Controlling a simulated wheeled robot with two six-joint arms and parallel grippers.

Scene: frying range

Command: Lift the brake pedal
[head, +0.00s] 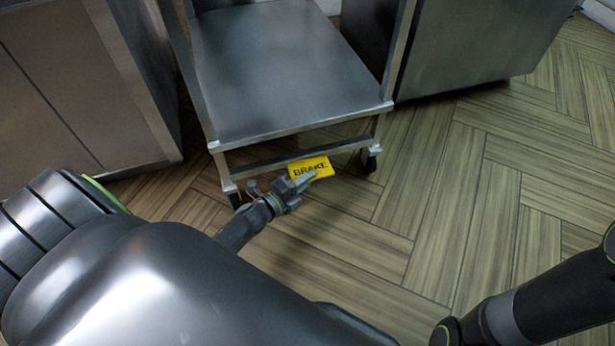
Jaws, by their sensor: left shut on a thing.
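The brake pedal (318,163) is a yellow plate with the black word BRAKE, low at the front of a steel cart (290,70). My left gripper (303,180) is at the pedal's lower left edge and is shut on it. The fingers cover a small part of the pedal's near edge. The pedal's mount behind it is hard to make out. My right arm comes in at the lower right, and its gripper is out of view.
The cart stands on small dark casters (371,163) close to the pedal. Steel cabinets stand to its left (85,80) and right (480,45). The wood-pattern floor (450,200) is clear in front and to the right.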

